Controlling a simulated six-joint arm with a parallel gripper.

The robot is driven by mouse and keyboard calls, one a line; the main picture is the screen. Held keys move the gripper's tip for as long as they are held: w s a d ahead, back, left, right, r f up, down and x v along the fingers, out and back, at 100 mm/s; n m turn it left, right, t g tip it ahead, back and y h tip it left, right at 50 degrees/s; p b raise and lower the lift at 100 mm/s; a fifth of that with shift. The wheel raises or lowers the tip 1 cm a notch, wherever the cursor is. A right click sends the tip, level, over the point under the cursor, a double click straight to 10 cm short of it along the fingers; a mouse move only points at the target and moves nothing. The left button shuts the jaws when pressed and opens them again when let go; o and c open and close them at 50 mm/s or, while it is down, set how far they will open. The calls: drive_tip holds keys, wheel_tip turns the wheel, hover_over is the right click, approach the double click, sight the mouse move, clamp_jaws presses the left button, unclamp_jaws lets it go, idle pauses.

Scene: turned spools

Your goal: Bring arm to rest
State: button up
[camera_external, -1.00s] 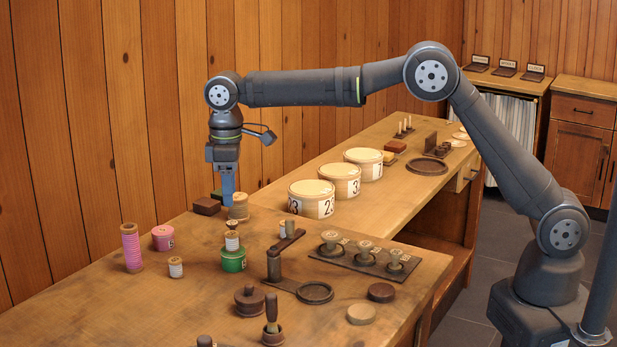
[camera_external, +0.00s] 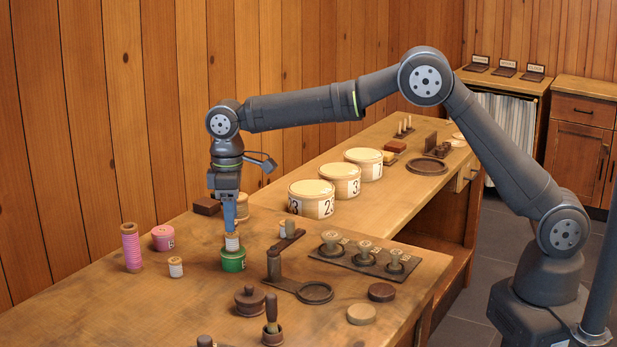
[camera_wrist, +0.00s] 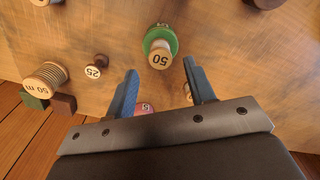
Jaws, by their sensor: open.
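My gripper (camera_external: 231,225) points down, just behind and above a green tin (camera_external: 233,261) with a cream spool (camera_external: 232,243) on its top. In the wrist view my gripper's two blue fingers (camera_wrist: 160,66) are spread apart with nothing held between them. The green tin (camera_wrist: 163,38) and its spool, marked 50 (camera_wrist: 160,60), show beyond the fingertips. A larger wooden spool (camera_external: 243,205) stands behind my gripper, partly hidden by it. It shows on its side of the wrist view (camera_wrist: 45,80), clear of the fingers.
A tall pink spool (camera_external: 131,247), a pink tin (camera_external: 163,238) and a small spool (camera_external: 176,267) stand at left. Round numbered boxes (camera_external: 311,201) stand at the back. A dark stand (camera_external: 274,265) and weight rack (camera_external: 362,262) are at right. The front left bench is clear.

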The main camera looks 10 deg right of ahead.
sight(232, 235)
wheel_tip(232, 235, down, 5)
drive_tip(key=shift+f, duration=0.2)
drive_tip(key=shift+r, duration=1.95)
